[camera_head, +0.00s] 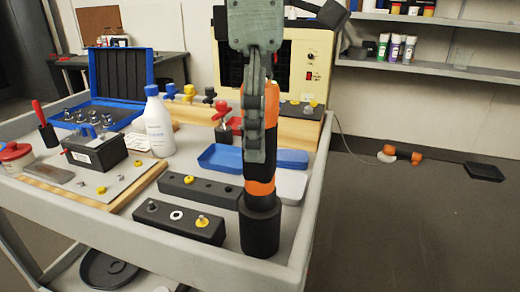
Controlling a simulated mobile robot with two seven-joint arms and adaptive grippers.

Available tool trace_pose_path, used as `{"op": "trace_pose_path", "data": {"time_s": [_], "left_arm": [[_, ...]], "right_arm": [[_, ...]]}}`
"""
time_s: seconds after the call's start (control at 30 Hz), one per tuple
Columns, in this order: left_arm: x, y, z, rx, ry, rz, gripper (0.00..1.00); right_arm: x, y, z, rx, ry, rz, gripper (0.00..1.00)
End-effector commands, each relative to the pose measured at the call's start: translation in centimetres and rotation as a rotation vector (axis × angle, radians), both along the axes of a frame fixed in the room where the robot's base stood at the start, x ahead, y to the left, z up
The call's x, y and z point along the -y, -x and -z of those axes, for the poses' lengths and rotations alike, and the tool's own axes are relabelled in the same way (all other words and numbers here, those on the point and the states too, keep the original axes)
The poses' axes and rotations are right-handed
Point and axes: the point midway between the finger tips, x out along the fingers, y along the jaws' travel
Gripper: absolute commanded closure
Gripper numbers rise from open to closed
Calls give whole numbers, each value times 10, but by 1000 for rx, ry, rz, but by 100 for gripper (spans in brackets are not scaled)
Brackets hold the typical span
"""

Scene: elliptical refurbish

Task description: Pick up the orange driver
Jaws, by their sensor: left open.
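The orange driver (260,188) has an orange and black body and stands upright in a round black holder (260,228) at the cart's front right corner. My left gripper (256,145) comes down from above, in front of the driver's upper part. It is open, with its grey fingers overlapping the driver in the picture. I cannot tell whether a finger touches it. The gripper hides part of the driver's upper body. My right gripper is not in view.
Beside the holder are black blocks (178,221) with knobs and a blue tray (222,158). A white bottle (157,125), a black box (96,152) and an open blue case (118,88) stand to the left. A cream instrument (312,62) is behind.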

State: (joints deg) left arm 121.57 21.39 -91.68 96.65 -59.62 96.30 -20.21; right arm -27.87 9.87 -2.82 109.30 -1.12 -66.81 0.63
Motion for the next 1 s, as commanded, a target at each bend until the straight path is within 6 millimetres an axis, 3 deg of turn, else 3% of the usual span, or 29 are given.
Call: {"op": "trace_pose_path", "data": {"time_s": [0.13, 0.37, 0.87, 1.0], "left_arm": [[0, 1, 13, -1, 0, 0, 35], [0, 1, 14, 0, 2, 0, 35], [1, 1, 14, -1, 2, 1, 97], [1, 1, 13, 1, 3, 0, 100]], "right_arm": [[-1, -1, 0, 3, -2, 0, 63], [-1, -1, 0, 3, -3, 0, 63], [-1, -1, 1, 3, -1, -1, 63], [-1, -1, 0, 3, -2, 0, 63]]}}
